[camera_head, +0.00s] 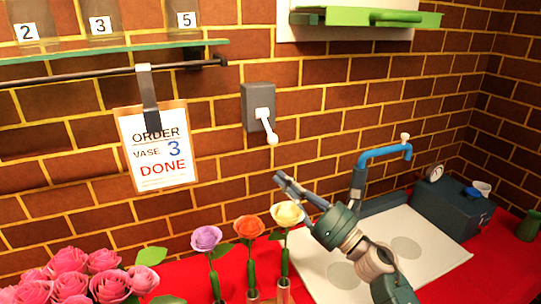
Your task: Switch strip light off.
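A grey wall switch box (258,105) is fixed to the brick wall near the middle of the view. Its white lever (266,122) sticks out and slants down to a round knob (272,139). My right gripper (280,177) is below and slightly right of the knob, apart from it, pointing up and left. Its fingers look together, with nothing between them. My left gripper is out of view. The strip light itself does not show; the wall is brightly lit in a warm tone.
An order card (158,178) reading "VASE 3 DONE" hangs from a rail left of the switch. Purple, orange and cream roses (249,227) stand below. A blue tap (385,152) and a green shelf (370,17) are to the right. The wall around the lever is clear.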

